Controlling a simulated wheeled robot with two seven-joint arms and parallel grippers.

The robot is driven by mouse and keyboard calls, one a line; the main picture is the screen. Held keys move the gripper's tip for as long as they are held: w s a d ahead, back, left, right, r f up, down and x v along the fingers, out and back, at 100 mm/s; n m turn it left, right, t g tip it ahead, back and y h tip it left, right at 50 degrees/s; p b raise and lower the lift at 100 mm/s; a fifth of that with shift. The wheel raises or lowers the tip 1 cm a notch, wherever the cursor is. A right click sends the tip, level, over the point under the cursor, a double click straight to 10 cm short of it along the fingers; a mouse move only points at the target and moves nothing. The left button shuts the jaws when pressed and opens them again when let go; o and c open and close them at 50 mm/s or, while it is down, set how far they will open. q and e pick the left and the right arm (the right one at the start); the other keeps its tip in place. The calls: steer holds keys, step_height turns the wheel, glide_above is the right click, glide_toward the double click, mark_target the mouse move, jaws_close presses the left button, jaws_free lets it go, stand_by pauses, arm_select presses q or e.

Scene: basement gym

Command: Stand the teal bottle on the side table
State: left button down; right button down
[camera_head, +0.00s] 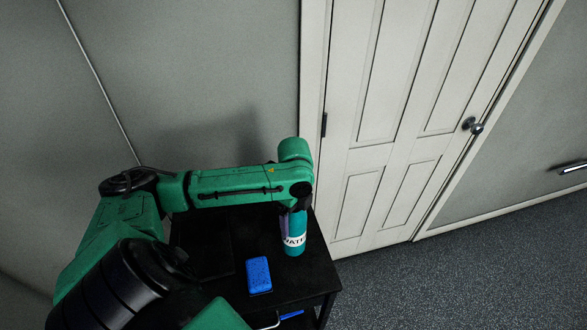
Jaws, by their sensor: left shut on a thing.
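The teal bottle (294,244) has a white label band with dark letters and looks upright at the right part of the black side table (315,280). Its base appears at the tabletop, but I cannot tell whether it touches. My left gripper (293,212) is shut on the bottle's upper part, coming down from above. My left forearm hides part of the table's back edge and the bottle's top. My right gripper does not show.
A blue block (258,275) lies on the table, left of and nearer than the bottle. A white panelled door (390,130) stands behind on the right, with a grey wall (200,80) behind the table. Open dark carpet (470,270) lies to the right.

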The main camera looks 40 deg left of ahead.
arm_select(q)
steer(key=f, duration=0.2)
steer(key=shift+s+d+f, duration=0.25)
steer(key=shift+f, duration=0.1)
steer(key=shift+w+a+f, duration=0.1)
steer(key=shift+f, duration=0.15)
jaws_free()
step_height(320, 180, up, 12)
steer(key=shift+r+b, duration=0.1)
steer(key=shift+b, duration=0.55)
